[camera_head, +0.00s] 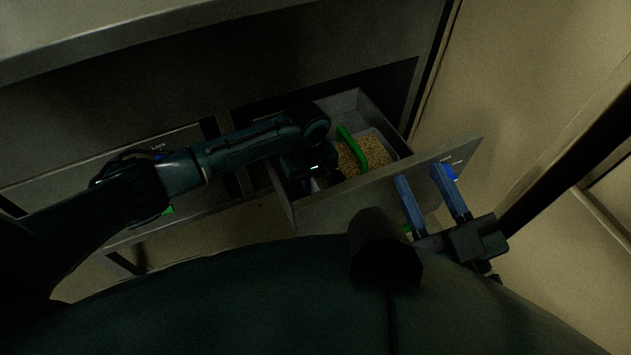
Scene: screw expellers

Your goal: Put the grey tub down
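The grey tub (393,143) sits inside the open drawer (345,205), filled with tan grains (352,163). A bright green, bent piece (368,147) stands over the grains. My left gripper (312,184) reaches down into the drawer at the tub's left side.
The drawer belongs to a grey cabinet (120,75). Closed drawer fronts (90,175) lie to the left. A dark post (560,160) and pale wall (540,60) are at the right.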

